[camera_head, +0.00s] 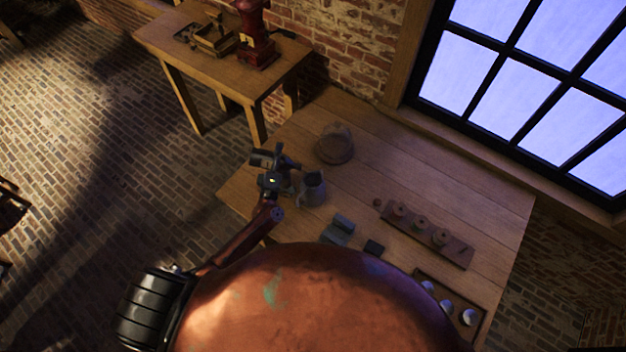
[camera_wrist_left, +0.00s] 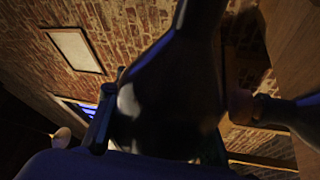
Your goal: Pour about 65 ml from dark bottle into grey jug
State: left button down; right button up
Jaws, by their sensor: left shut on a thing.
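The dark bottle (camera_wrist_left: 165,95) fills the middle of the left wrist view, large and close, its neck running up and to the right. My left gripper (camera_head: 276,166) is shut on it, at the left end of the workbench in the head view. There the bottle is hard to separate from the dark fingers. The grey jug (camera_head: 312,190) stands upright on the bench, just right of my left gripper. Its contents cannot be made out. No liquid stream can be seen. My right gripper is not in view.
A round wooden piece (camera_head: 335,150) lies behind the jug. Grey-blue blocks (camera_head: 339,229) and a small black block (camera_head: 374,248) lie in front. A wooden rack (camera_head: 455,254) and a tray with white round things (camera_head: 484,322) are further right. A side table (camera_head: 160,42) holds a red grinder (camera_head: 257,45).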

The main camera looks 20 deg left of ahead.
pick_arm(q)
jog(key=n+y+b, duration=0.1)
jog(key=n, duration=0.1)
jog(key=a+n+b, duration=0.1)
jog(key=n, duration=0.2)
jog(key=n+y+b, duration=0.1)
jog(key=n+b, duration=0.1)
jog(key=shift+s+a+r+y, duration=0.1)
jog(key=shift+a+r+y, duration=0.1)
jog(key=shift+r+y, duration=0.15)
jog(key=shift+n, duration=0.3)
dwell(1.2)
